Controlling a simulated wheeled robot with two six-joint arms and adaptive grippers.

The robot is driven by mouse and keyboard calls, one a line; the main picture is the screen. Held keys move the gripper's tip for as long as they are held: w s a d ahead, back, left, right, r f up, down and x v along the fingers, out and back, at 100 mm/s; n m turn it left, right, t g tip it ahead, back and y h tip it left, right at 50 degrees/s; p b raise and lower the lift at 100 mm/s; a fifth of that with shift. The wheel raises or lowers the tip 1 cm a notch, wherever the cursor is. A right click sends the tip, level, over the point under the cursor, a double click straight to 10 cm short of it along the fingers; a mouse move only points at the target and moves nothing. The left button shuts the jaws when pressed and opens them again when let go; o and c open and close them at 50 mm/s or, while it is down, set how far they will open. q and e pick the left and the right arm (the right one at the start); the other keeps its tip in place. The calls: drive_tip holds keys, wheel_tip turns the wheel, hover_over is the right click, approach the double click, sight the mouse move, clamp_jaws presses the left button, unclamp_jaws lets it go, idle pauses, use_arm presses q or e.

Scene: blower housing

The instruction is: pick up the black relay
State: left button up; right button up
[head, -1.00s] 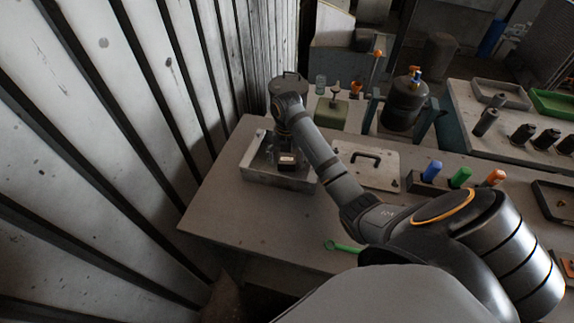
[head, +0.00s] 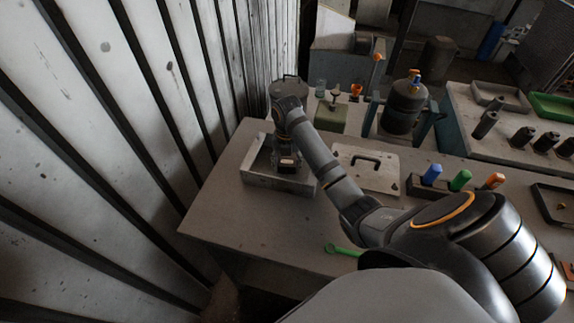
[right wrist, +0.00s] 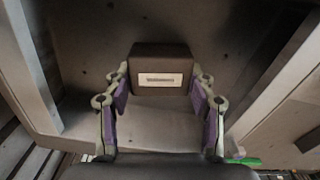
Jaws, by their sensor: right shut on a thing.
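The black relay (right wrist: 160,57) is a dark, rounded block with a pale label on the side facing the right wrist camera. In the head view the relay (head: 287,161) shows small, inside the grey metal tray (head: 279,183). My right gripper (right wrist: 161,92) has its purple-padded fingers on both sides of the relay and is shut on it. In the head view my right gripper (head: 286,150) points down into the tray, partly hidden by its own arm. I cannot tell whether the relay touches the tray floor. My left gripper is not in view.
The tray walls (right wrist: 33,70) rise close on both sides. To the right lie a plate with a black handle (head: 366,167) and a block with blue, green and orange pegs (head: 428,187). A green spoon-like tool (head: 342,249) lies near the front edge. A ribbed wall (head: 130,130) stands left.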

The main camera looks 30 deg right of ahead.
sight(288, 164)
drive_tip(key=shift+w+r, duration=0.1)
drive_tip(key=shift+r, duration=0.3)
drive_tip(key=r, duration=0.1)
drive_tip(key=r+p, duration=0.1)
drive_tip(key=r, duration=0.1)
drive_tip(key=shift+s+r, duration=0.25)
drive_tip(key=shift+s, duration=0.05)
drive_tip(key=s+a+r+p, duration=0.2)
drive_tip(key=s+r+p, duration=0.2)
drive_tip(key=s+p, duration=0.2)
drive_tip(key=s+a+r+p, duration=0.2)
drive_tip(key=s+r+p, duration=0.2)
drive_tip(key=s+p, duration=0.2)
drive_tip(key=shift+s+a+r, duration=0.25)
drive_tip(key=shift+s+a, duration=0.1)
drive_tip(key=shift+a, duration=0.05)
